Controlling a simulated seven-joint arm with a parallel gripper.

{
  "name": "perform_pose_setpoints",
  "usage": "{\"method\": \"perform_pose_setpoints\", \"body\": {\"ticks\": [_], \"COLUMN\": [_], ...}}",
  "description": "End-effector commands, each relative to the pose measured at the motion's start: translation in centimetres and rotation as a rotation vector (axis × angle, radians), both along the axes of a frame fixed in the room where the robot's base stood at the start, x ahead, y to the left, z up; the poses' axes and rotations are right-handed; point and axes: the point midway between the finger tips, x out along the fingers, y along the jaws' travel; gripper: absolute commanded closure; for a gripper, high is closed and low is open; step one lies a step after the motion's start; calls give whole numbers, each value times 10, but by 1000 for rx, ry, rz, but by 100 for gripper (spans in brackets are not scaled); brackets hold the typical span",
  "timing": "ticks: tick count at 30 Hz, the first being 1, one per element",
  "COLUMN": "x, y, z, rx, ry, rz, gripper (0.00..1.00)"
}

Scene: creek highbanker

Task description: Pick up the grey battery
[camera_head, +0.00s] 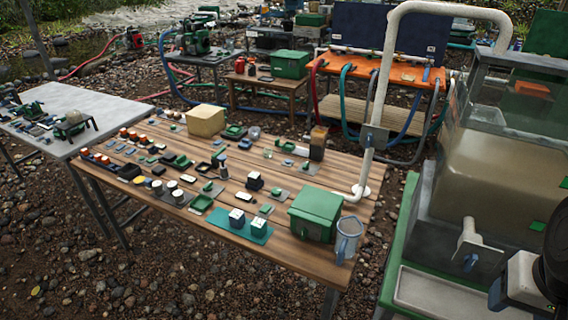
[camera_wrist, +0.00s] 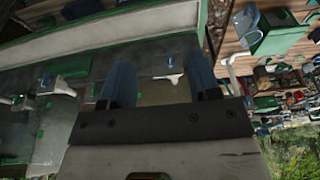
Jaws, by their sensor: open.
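My gripper (camera_wrist: 162,82) shows in the wrist view with its two blue fingers apart and nothing between them. It is beside the large tank machine, away from the wooden table. On the wooden table (camera_head: 215,243) in the head view are many small parts. Two small pale-topped blocks, a left one (camera_head: 237,218) and a right one (camera_head: 258,226), stand on a teal mat (camera_head: 229,232). A dark block with a white top (camera_head: 254,181) stands behind them. I cannot tell which small item is the grey battery.
A green box (camera_head: 315,213) and a clear jug (camera_head: 348,238) stand at the table's near right corner. A white pipe (camera_head: 377,95) rises beside them. The cloudy tank (camera_head: 500,170) fills the right side. A grey table (camera_head: 85,103) adjoins at left.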

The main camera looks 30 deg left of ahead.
Motion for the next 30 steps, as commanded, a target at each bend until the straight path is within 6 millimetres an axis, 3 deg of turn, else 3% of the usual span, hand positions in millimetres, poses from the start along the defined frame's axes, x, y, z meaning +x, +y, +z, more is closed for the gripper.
{"method": "perform_pose_setpoints", "body": {"ticks": [1,4,17,23,30], "x": [0,0,6,29,75], "y": [0,0,2,10,28], "z": [0,0,3,12,27], "rx": [0,0,-2,-7,-17], "ry": [0,0,2,9,24], "rz": [0,0,12,59,151], "gripper": [36,23,23,23,23]}}
